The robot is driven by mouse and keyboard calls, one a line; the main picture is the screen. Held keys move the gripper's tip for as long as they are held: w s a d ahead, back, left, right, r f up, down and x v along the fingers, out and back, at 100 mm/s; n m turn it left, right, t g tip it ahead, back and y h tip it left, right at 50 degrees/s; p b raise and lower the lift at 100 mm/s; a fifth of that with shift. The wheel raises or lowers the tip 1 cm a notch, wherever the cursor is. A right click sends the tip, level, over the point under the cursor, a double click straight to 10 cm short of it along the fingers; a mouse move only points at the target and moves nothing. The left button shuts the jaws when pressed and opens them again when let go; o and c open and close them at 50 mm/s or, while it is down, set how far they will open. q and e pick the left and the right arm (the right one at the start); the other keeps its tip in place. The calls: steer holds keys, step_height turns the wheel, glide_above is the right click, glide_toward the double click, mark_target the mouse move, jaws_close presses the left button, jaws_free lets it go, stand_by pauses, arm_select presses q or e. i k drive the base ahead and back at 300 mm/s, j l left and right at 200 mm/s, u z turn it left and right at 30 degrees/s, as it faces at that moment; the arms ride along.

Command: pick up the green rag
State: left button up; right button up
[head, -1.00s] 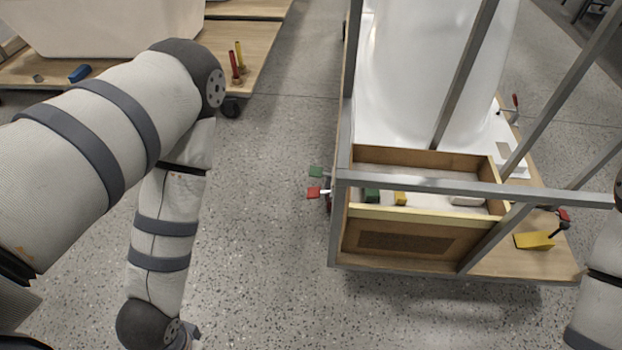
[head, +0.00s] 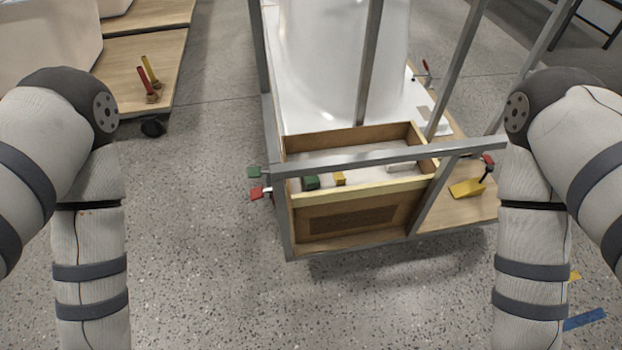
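A small dark green item (head: 311,182) lies inside the open wooden box (head: 345,222) at the near end of the metal-framed cart. It is at the box's left end, partly behind the front edge; I cannot tell for sure that it is a rag. A yellow block (head: 339,178) lies just right of it. My left and right arms hang down at the two sides of the head view. Both grippers are below the picture's edge, well apart from the box.
A grey metal frame (head: 365,157) crosses over the box. Green (head: 254,172) and red (head: 257,193) clamp handles stick out at its left. A white tub shell (head: 340,60) stands behind. A wooden dolly (head: 140,60) is at upper left. The floor before the cart is clear.

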mark_target(312, 183)
steer(key=i+j+z, duration=0.15)
steer(key=j+z, duration=0.2)
steer(key=i+j+z, duration=0.1)
steer(key=j+z, duration=0.2)
steer(key=j, duration=0.25)
steer(key=i+j+z, duration=0.1)
steer(key=j+z, duration=0.25)
steer(key=j, duration=0.15)
